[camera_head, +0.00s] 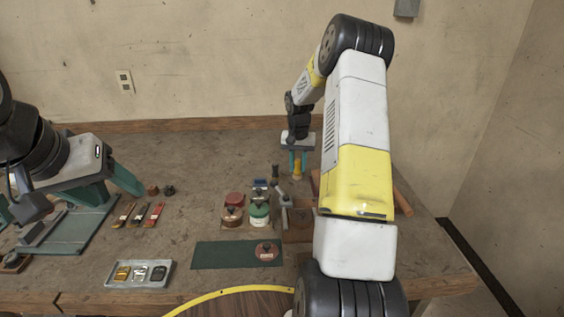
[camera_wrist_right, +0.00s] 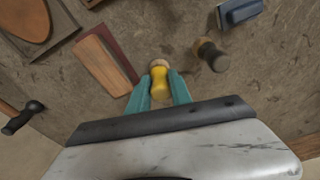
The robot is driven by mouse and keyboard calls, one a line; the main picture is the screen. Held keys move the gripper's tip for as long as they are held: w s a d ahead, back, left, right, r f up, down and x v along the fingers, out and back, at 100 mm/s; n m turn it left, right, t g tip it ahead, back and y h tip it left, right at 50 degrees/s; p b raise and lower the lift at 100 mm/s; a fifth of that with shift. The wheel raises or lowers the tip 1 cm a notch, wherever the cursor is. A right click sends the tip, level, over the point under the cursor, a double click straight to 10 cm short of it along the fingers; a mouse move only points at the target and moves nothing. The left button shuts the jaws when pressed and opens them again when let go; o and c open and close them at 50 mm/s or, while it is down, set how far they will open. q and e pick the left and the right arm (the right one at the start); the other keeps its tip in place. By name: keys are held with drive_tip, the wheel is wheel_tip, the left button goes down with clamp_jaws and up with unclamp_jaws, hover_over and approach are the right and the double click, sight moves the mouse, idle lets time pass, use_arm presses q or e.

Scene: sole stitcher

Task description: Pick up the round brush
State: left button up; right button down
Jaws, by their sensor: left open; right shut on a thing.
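The round brush (camera_wrist_right: 160,82), a yellow piece with a round tan end, stands between the teal fingers of my right gripper (camera_wrist_right: 160,88) in the right wrist view. The fingers are shut on its yellow part. In the head view my right gripper (camera_head: 297,161) is at the back right of the bench, with the yellow brush (camera_head: 297,170) between its fingers. I cannot tell whether the brush's lower end touches the bench. My left gripper (camera_head: 110,190) is open and empty over the left side of the bench, near a flat teal-grey plate.
A dark-handled tool (camera_wrist_right: 209,55) with a tan tip stands close beside the brush. A blue block (camera_wrist_right: 239,12) and a wooden block (camera_wrist_right: 104,65) lie nearby. Several lidded pots (camera_head: 259,210), a green mat (camera_head: 222,254) and a metal tray (camera_head: 139,284) are further forward.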

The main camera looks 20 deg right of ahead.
wheel_tip(320, 180, up, 3)
drive_tip(key=shift+f, duration=0.15)
drive_tip(key=s+a, duration=0.1)
drive_tip(key=s, duration=0.4)
drive_tip(key=s+a, duration=0.1)
drive_tip(key=s, duration=0.4)
drive_tip(key=s+a+r, duration=0.1)
drive_tip(key=s, duration=0.4)
drive_tip(key=shift+s, duration=0.4)
drive_tip(key=shift+a, duration=0.1)
